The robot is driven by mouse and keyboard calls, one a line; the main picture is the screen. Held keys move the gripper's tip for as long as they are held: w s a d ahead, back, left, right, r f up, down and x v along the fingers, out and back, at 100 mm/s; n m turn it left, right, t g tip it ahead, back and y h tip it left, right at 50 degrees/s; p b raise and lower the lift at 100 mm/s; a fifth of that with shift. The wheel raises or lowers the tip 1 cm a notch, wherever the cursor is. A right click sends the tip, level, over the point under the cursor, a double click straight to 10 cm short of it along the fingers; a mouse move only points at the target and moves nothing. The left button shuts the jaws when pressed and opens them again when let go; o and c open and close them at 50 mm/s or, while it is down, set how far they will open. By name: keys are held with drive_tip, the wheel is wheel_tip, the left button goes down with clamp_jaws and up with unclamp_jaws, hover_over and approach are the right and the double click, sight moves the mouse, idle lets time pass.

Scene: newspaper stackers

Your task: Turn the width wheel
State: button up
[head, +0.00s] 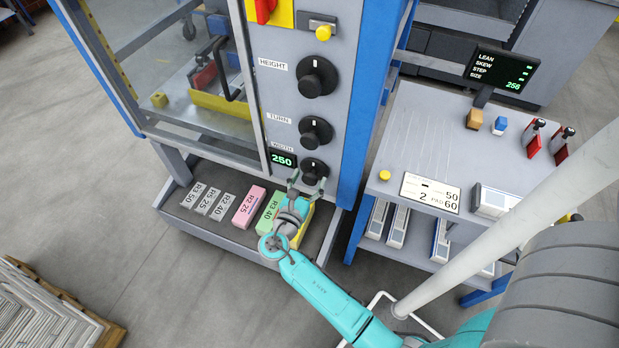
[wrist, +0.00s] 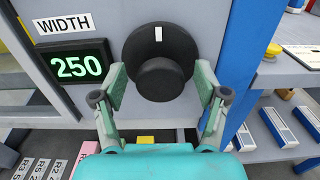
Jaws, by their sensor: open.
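The width wheel (head: 314,169) is a black round knob, the lowest of three on the grey panel. In the wrist view the wheel (wrist: 160,65) has a white mark at the top of its disc and a raised hub. The display beside it (wrist: 78,68) reads 250 under a WIDTH label (wrist: 64,24). My gripper (head: 307,183) is open at the wheel. In the wrist view its two fingers (wrist: 160,92) stand on either side of the hub. I cannot tell whether they touch it.
The HEIGHT knob (head: 317,77) and the TURN knob (head: 316,131) are above. A shelf below holds labelled blocks, among them a pink one (head: 249,207) and a green one (head: 270,212). A blue post (head: 369,110) stands at right, beside a grey table (head: 420,133) with a screen (head: 500,72).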

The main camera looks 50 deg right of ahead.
drive_tip(key=shift+w+d, duration=0.1)
drive_tip(key=shift+d, duration=0.2)
drive_tip(key=shift+c, duration=0.2)
drive_tip(key=c, duration=1.1)
drive_tip(key=shift+m, duration=0.3)
